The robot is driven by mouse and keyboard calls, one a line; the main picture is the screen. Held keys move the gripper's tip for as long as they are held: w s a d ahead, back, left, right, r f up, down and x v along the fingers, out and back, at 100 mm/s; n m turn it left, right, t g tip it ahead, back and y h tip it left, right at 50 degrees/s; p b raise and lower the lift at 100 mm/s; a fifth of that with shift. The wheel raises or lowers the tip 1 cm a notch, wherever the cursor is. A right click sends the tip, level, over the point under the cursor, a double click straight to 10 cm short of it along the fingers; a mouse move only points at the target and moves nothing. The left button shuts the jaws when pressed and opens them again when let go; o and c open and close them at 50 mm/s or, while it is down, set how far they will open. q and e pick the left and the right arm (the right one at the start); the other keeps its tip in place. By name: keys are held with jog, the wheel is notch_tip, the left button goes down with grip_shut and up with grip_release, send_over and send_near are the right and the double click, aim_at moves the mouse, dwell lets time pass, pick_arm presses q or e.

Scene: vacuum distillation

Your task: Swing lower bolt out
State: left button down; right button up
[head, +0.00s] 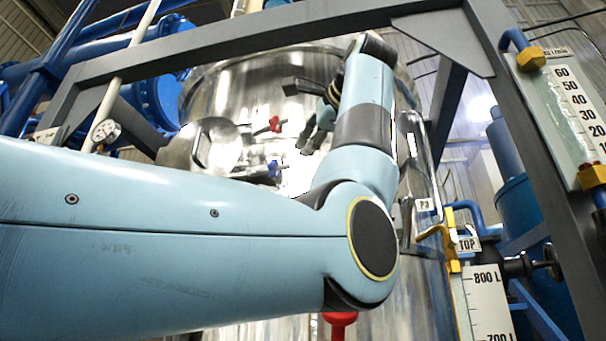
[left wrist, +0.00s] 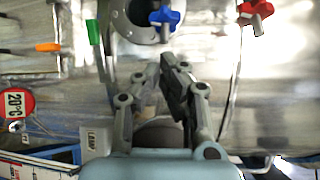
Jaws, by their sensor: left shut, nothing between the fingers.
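A bolt with a blue knob (head: 274,169) sits on the front of the shiny steel vessel (head: 310,75), below a bolt with a red knob (head: 275,124). My left gripper (head: 309,145) is to the right of both knobs, with its fingers pointing down and left. It is shut and empty. In the left wrist view the left gripper (left wrist: 162,72) points at the vessel wall, with the blue knob (left wrist: 166,17) just beyond its fingertips and the red knob (left wrist: 256,16) at the upper right. The knobs and fingers are apart. My right gripper is not in view.
My left arm covers much of the lower head view. A grey frame beam (head: 270,48) crosses above the vessel.

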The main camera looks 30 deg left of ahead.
pick_arm(q)
jog(key=w+a+f+p, duration=0.1)
jog(key=w+a+p, duration=0.2)
jog(key=w+a, duration=0.2)
jog(key=shift+w+f+m+t+p, duration=0.2)
jog(key=shift+w+m+t+p, duration=0.1)
jog(key=shift+w, duration=0.4)
